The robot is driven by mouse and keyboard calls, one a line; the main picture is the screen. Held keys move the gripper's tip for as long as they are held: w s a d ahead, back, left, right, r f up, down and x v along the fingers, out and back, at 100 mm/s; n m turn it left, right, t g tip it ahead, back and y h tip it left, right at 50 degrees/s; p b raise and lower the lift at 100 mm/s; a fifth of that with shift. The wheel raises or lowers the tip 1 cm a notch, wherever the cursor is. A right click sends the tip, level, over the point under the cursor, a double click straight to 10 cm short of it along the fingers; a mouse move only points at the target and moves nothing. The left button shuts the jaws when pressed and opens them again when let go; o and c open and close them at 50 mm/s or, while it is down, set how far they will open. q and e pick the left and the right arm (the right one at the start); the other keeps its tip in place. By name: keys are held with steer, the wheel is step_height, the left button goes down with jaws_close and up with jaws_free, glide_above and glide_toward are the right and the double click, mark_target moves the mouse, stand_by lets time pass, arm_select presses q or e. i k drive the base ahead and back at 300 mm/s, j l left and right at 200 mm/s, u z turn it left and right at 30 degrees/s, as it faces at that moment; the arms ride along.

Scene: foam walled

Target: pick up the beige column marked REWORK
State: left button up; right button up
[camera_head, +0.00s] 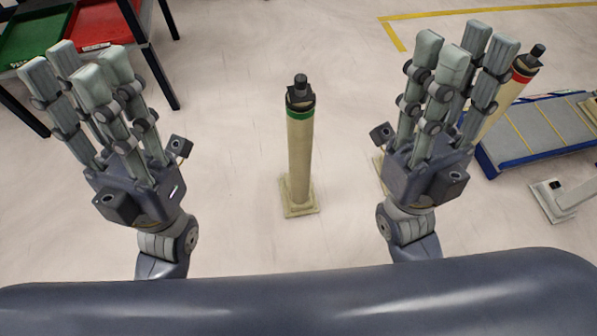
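A beige column (300,150) with a green band and a dark cap stands upright on a square base, between my two grippers. A second beige column (507,97) with a red band and a dark cap is behind my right gripper, which hides much of it. I cannot read a REWORK mark on either column. My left gripper (90,72) is open and empty, fingers spread upward, left of the green-banded column and apart from it. My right gripper (462,58) is open, fingers upward, in front of the red-banded column; no hold on it shows.
A dark-framed rack at the upper left holds a green tray (36,36) and a red tray (101,24). A grey platform with blue edges (540,132) lies at the right, near a pale metal piece (556,198). Yellow floor tape (470,12) runs at the back. Floor around the green-banded column is clear.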

mark_target(296, 185)
steer(key=l+u, duration=0.3)
steer(key=l, duration=1.15)
steer(key=l+z, duration=0.15)
steer(key=z, duration=0.2)
steer(key=l+z, duration=0.15)
steer(key=z, duration=0.2)
steer(key=i+l+z, duration=0.1)
steer(key=z, duration=1.4)
steer(key=i+z, duration=0.1)
steer(key=z, duration=3.35)
steer(key=j+z, duration=0.15)
steer(key=z, duration=2.15)
steer(key=k+z, duration=0.1)
steer(key=z, duration=2.2)
